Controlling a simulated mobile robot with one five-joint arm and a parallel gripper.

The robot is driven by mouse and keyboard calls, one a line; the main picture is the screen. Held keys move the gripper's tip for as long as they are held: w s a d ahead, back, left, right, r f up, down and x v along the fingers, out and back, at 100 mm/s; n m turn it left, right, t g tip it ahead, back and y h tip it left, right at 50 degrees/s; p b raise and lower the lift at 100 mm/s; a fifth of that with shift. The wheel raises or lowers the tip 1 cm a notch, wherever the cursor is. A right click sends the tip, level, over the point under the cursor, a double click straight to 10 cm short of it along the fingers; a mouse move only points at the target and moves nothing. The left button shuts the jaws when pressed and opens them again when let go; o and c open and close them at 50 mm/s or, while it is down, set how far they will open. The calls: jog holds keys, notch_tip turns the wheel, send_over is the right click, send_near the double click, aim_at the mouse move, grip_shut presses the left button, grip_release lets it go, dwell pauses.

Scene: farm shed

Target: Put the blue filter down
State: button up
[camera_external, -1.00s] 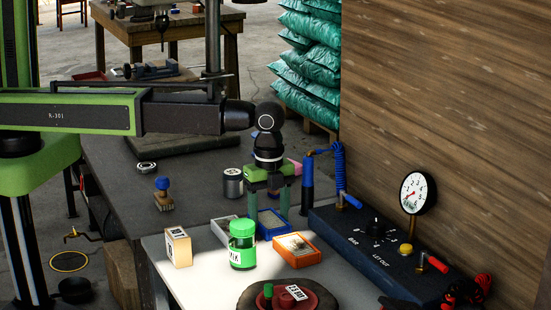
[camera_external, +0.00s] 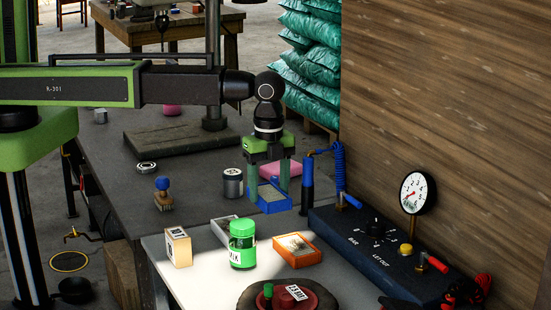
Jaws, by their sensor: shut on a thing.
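The blue filter (camera_external: 273,206) is a flat block with a blue frame and a pale, tan-grey face. My gripper (camera_external: 268,192) points down with its green fingers on either side of the filter and is shut on it. In the picture the filter appears behind the orange-framed filter (camera_external: 298,252) and the green jar. It looks raised, but its height above the surface is hard to judge.
A green-lidded jar (camera_external: 242,246), a tan box (camera_external: 178,248) and a grey-white block stand on the pale surface. A grey can (camera_external: 232,183) and blue-knobbed brush (camera_external: 163,192) stand left. A gauge panel (camera_external: 370,245) is right.

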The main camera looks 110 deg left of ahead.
aim_at(269, 192)
notch_tip(269, 192, up, 3)
jog(key=shift+r+p, duration=0.15)
jog(key=shift+p, duration=0.7)
